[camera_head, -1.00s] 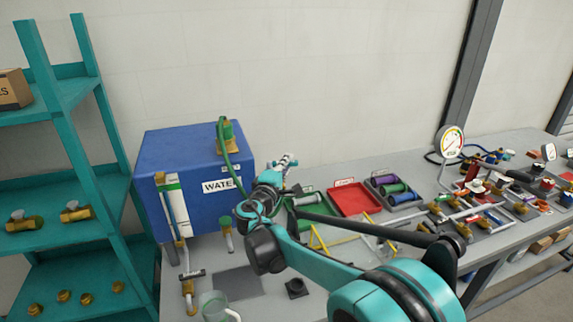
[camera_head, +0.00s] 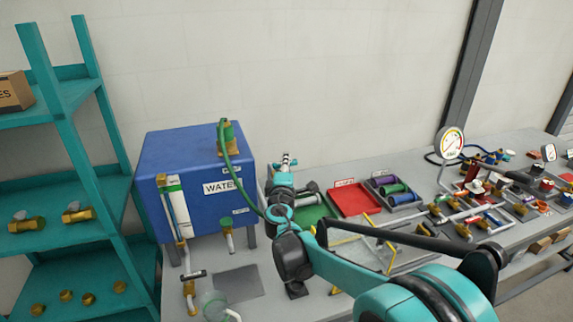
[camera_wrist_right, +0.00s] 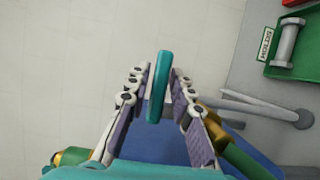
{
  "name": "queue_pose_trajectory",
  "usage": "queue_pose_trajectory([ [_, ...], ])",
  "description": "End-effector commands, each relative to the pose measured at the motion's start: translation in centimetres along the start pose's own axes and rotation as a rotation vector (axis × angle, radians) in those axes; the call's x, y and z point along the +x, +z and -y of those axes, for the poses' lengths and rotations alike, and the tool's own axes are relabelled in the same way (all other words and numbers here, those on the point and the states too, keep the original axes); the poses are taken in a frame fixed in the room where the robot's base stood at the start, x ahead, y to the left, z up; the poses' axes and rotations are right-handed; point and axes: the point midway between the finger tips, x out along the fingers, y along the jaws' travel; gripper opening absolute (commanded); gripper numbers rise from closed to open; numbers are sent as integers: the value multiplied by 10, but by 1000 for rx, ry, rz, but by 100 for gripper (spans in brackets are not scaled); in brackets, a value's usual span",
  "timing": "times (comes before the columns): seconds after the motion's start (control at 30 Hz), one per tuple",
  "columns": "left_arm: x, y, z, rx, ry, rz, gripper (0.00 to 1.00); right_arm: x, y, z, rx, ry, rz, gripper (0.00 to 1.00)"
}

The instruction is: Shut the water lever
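The blue water tank (camera_head: 190,150) stands at the back left of the bench, with a "WATER" label on its front. A brass valve (camera_head: 189,289) with a dark crosspiece above it sits on the white pipe in front of the tank. I cannot tell which part is the water lever. My right gripper (camera_head: 287,160) is right of the tank, small and partly hidden by its wrist. In the right wrist view its fingers (camera_wrist_right: 160,78) are apart, with a teal upright bar (camera_wrist_right: 159,88) between them and no clear contact. My left gripper is out of view.
A green hose (camera_head: 226,155) runs from the brass fitting on the tank toward my right wrist. Green (camera_head: 311,212) and red (camera_head: 354,199) trays lie right of the arm. A teal shelf (camera_head: 75,150) stands left. Pipes and fittings crowd the bench's right side.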

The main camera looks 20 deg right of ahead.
Motion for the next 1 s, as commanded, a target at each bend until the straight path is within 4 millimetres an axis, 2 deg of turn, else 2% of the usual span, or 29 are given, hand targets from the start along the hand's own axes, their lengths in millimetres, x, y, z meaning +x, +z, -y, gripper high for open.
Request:
queue_pose_trajectory([
  [0.23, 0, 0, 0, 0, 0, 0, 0, -1, 0, 0, 0, 0, 1, 22],
  [0.37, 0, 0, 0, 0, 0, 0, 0, -12, 0, 0, -1, 0, 1, 22],
  [0.8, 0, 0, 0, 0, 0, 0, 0, -100, -1, 0, 0, 0, -1, 22],
  [1.0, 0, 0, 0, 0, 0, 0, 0, -118, 0, 0, 0, 0, 0, 22],
])
